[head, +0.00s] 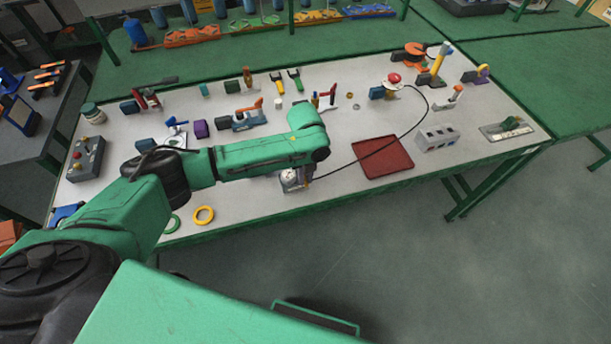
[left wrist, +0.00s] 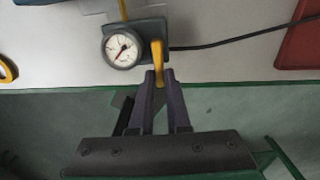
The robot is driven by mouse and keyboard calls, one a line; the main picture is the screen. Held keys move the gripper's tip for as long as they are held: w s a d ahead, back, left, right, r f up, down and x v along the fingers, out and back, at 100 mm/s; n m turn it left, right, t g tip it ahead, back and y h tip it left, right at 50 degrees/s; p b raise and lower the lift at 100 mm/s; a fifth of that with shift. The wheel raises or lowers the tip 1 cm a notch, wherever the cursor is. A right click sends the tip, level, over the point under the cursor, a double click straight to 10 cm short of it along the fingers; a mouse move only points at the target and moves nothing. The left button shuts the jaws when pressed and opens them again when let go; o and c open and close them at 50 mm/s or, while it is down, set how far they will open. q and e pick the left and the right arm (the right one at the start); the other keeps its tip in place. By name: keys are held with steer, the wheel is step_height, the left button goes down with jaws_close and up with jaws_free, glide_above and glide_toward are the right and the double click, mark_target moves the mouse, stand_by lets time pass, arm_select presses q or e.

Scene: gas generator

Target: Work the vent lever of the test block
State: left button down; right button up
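The test block (head: 288,188) stands near the front edge of the white-topped table, partly hidden by my left arm in the head view. It also shows in the left wrist view (left wrist: 140,28), with a round white gauge (left wrist: 122,48) and red needle. Its vent lever (left wrist: 157,57) is yellow and points from the block toward my left gripper (left wrist: 160,77). The two dark fingertips stand close on either side of the lever's end, with little or no gap. In the head view this gripper (head: 307,171) is small and mostly behind the arm. My right gripper is not visible.
A black cable runs from the block to the right, across a red tray (head: 383,157). A yellow ring (head: 204,215) and a green ring (head: 171,224) lie left of the block. Tools and fittings crowd the table's back. Open floor lies in front.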

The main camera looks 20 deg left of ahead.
arm_select(q)
steer(key=shift+r+n+p, duration=0.1)
steer(key=shift+n+p, duration=0.2)
steer(key=shift+w+d+n+p, duration=0.2)
steer(key=shift+n+p, duration=0.15)
steer(key=shift+n, duration=0.25)
steer(key=shift+w+d+n+p, duration=0.15)
steer(key=shift+n+p, duration=0.15)
steer(key=shift+n, duration=0.3)
steer(key=shift+w+d+n+p, duration=0.15)
steer(key=shift+n+p, duration=0.15)
steer(key=shift+n, duration=0.3)
steer(key=n, duration=0.1)
steer(key=w+n, duration=0.1)
steer(key=n, duration=0.1)
steer(key=n+p, duration=0.1)
steer(key=shift+w+d, duration=0.15)
steer(key=shift+d, duration=0.1)
steer(key=n, duration=0.2)
steer(key=w+n, duration=0.1)
steer(key=n, duration=0.2)
steer(key=shift+w+p, duration=0.2)
steer(key=shift+p, duration=0.2)
steer(key=n, duration=0.1)
steer(key=w+n, duration=0.1)
steer(key=n, duration=0.2)
steer(key=shift+w+a+n, duration=0.2)
steer(key=shift+a+n, duration=0.1)
steer(key=shift+a, duration=0.05)
